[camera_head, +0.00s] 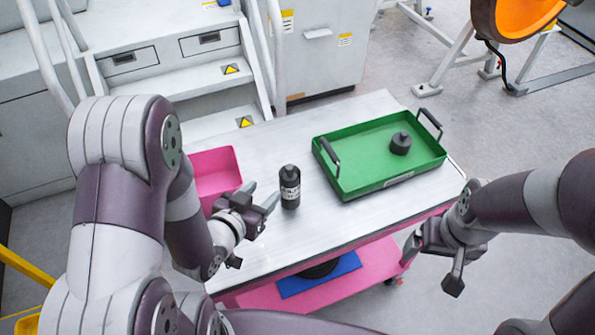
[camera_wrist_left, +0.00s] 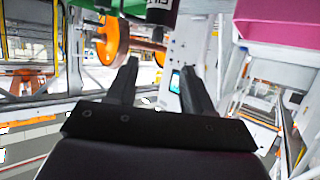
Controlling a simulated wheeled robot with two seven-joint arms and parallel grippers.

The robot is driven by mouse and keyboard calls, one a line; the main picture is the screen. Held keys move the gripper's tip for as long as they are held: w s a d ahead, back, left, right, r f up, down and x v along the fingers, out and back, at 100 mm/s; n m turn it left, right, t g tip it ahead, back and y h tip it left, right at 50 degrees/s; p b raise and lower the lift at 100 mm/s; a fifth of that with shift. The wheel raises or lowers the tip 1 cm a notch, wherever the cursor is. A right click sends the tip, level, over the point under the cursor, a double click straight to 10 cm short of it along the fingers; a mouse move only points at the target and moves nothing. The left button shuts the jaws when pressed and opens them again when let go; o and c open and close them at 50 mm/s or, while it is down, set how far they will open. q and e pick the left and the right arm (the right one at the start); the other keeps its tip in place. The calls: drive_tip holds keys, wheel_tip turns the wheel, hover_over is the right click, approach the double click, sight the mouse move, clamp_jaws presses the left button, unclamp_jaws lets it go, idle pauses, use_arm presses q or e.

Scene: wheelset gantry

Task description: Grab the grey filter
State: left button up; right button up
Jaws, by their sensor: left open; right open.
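A dark grey-black cylindrical canister with a white label (camera_head: 290,187) stands upright on the table, left of the green tray. A smaller dark grey rounded piece with a narrower top (camera_head: 400,143) sits inside the green tray (camera_head: 352,190); I cannot tell for sure which one is the grey filter. My left gripper (camera_head: 260,197) is open just left of the canister, its fingers pointing toward it and nothing between them. In the left wrist view the canister (camera_wrist_left: 161,10) shows cut off at the top edge, beyond the open fingers (camera_wrist_left: 158,70). My right gripper (camera_head: 432,266) is open and empty off the table's right front edge.
A pink bin (camera_head: 214,172) stands at the table's left end, behind my left gripper. The table (camera_head: 330,222) is clear between canister and tray. A pink lower shelf (camera_head: 355,283) holds a blue item (camera_head: 320,275). White steps stand behind the table.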

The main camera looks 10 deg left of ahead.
use_arm(q)
approach(288, 171)
drive_tip(key=w+d, duration=0.1)
drive_tip(key=w, duration=0.2)
drive_tip(key=w+f, duration=0.1)
drive_tip(key=w+f+p, duration=0.1)
drive_tip(key=w+f, duration=0.1)
drive_tip(key=w, duration=0.1)
drive_tip(key=shift+d+p, duration=0.3)
drive_tip(key=shift+w+d+f, duration=0.2)
drive_tip(key=shift+w, duration=0.3)
drive_tip(key=shift+s+a, duration=0.1)
drive_tip(key=shift+s, duration=0.05)
drive_tip(key=c, duration=0.9)
clamp_jaws()
use_arm(e)
drive_tip(key=shift+d+r, duration=0.35)
drive_tip(key=shift+r, duration=0.35)
